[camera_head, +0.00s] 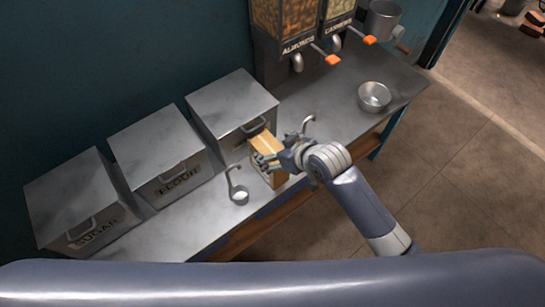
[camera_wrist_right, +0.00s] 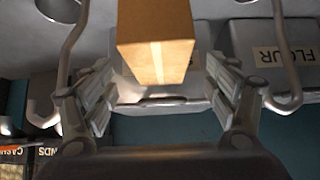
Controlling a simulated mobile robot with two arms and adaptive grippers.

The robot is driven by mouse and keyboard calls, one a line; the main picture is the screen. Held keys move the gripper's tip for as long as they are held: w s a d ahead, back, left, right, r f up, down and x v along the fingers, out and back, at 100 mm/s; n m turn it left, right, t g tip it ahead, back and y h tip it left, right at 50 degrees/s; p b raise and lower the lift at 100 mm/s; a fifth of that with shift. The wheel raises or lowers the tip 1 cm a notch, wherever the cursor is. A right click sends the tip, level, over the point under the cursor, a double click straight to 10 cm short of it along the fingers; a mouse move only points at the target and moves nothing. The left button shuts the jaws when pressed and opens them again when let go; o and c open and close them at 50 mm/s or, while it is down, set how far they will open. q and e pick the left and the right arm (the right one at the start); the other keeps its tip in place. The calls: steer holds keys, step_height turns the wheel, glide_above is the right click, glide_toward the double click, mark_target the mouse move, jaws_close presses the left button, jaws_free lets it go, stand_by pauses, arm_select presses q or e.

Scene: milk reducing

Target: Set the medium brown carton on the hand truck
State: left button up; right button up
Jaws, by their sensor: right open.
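A brown carton (camera_head: 266,146) stands on the metal counter, in front of the rightmost metal bin. In the right wrist view the carton (camera_wrist_right: 155,40) lies between the fingers, with visible gaps on both sides. My right gripper (camera_head: 272,164) is open at the carton and partly covers it in the head view; the right wrist view shows its spread fingers (camera_wrist_right: 160,75). My left gripper is not in view. No hand truck is in view.
Metal bins labelled sugar (camera_head: 80,207) and flour (camera_head: 163,160) stand left of the carton. A ladle (camera_head: 239,191) lies close to it on the left. A metal bowl (camera_head: 374,97) and nut dispensers (camera_head: 305,22) are to the right. Open floor (camera_head: 450,170) lies right of the counter.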

mark_target(270, 148)
steer(key=x, duration=0.3)
steer(key=shift+w+a+f, duration=0.2)
steer(key=shift+w, duration=0.05)
steer(key=shift+w+a+f, duration=0.2)
steer(key=shift+w+f, duration=0.05)
steer(key=shift+w, duration=0.05)
steer(key=shift+p+x, duration=0.4)
steer(key=shift+x, duration=1.75)
steer(key=shift+w, duration=0.1)
steer(key=shift+r, duration=0.1)
steer(key=c, duration=1.5)
steer(key=shift+r, duration=0.1)
steer(key=shift+c, duration=0.2)
